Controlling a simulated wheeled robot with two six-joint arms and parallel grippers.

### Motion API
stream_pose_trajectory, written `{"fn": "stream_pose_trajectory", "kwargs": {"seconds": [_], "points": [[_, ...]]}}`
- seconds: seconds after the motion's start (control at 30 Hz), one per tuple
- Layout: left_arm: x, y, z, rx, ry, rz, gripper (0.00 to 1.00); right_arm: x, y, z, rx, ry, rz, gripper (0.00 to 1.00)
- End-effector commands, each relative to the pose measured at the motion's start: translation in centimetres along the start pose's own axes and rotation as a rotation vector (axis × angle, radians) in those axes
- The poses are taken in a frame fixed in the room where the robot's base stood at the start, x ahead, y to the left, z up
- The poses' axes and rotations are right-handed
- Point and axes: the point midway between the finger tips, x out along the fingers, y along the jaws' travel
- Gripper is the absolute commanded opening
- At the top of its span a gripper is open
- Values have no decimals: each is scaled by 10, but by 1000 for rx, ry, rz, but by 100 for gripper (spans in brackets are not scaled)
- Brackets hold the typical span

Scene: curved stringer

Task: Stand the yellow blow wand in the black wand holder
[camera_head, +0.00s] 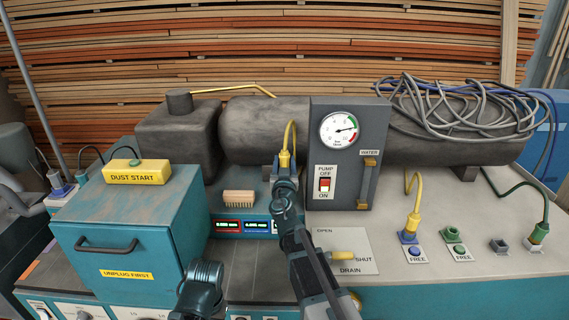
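The yellow blow wand (290,132), a slim piece with a hooked top, stands upright in front of the dark tank. My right gripper (285,164) is around its thicker yellow lower part and looks shut on it; the fingers hide its lower end. A small dark square socket (500,246) on the right of the bench looks like the black wand holder. It appears empty and is well to the right of my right gripper. My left arm shows at the bottom, left of centre, but its fingertips do not show.
An empty-looking green socket (459,250) and a green-cabled plug (537,235) flank the dark socket. The gauge panel (341,150), drain lever (343,256), brush (239,197) and teal box (125,245) are close by.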

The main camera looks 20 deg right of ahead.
Motion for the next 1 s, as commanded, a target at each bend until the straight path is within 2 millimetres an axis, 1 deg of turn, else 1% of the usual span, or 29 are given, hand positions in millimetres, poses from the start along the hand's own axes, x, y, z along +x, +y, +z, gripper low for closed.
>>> {"fn": "stream_pose_trajectory", "kwargs": {"seconds": [0.03, 0.07, 0.37, 0.5, 0.67, 0.77, 1.0], "points": [[0, 0, 0, 0, 0, 0, 0, 0, 0, 0, 0, 0, 0, 62], [0, 0, 0, 0, 0, 0, 0, 0, 0, 0, 0, 0, 0, 67], [-1, 0, 0, 0, 0, 0, 0, 0, 0, -1, 0, 0, 0, 67], [-5, 0, 0, 0, 0, 0, 0, 0, 0, -5, 0, 0, 0, 67], [-1, 0, 0, 0, 0, 0, 0, -19, 0, -3, 0, 0, -1, 67], [1, 0, 0, 0, 0, 0, 0, -36, 1, -3, 1, 0, -1, 67], [6, 0, 0, 0, 0, 0, 0, -88, 1, -3, 0, 0, -2, 67]]}}
